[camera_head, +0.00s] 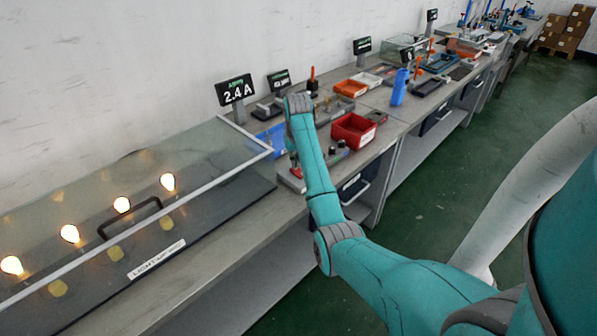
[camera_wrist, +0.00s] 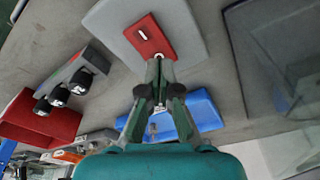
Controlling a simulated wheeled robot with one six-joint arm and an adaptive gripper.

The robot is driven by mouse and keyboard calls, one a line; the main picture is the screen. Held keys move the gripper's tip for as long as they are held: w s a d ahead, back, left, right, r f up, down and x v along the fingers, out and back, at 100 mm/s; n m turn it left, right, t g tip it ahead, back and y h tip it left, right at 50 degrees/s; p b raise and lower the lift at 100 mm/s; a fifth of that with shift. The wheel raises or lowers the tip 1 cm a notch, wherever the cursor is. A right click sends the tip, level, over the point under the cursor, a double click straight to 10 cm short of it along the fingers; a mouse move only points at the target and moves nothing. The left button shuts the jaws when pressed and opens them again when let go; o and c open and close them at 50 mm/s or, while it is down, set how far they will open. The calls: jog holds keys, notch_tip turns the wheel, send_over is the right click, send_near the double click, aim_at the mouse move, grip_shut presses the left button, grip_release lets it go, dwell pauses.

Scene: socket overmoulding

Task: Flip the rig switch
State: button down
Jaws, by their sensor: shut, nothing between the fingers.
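The rig switch (camera_wrist: 143,27) shows in the wrist view as a small white part on a red plate (camera_wrist: 161,46), which lies on a light grey base (camera_wrist: 193,40). My gripper (camera_wrist: 160,62) is shut and empty, with its fingertips at the plate's lower edge in the picture, below the white part. I cannot tell whether the tips touch the plate. In the head view the red plate (camera_head: 296,172) shows just left of my arm. My gripper is hidden behind the arm there.
A glass case (camera_head: 215,165) with several lit lamps (camera_head: 122,205) stands at left. A display (camera_head: 236,91) reads 2.4 A. A blue tray (camera_wrist: 198,111) lies below the fingers in the wrist view. Black knobs (camera_wrist: 60,95) and a red bin (camera_head: 353,130) are close by.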

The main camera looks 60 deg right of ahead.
jog(key=shift+f, duration=0.7)
dwell(0.6)
jog(key=shift+s, duration=0.1)
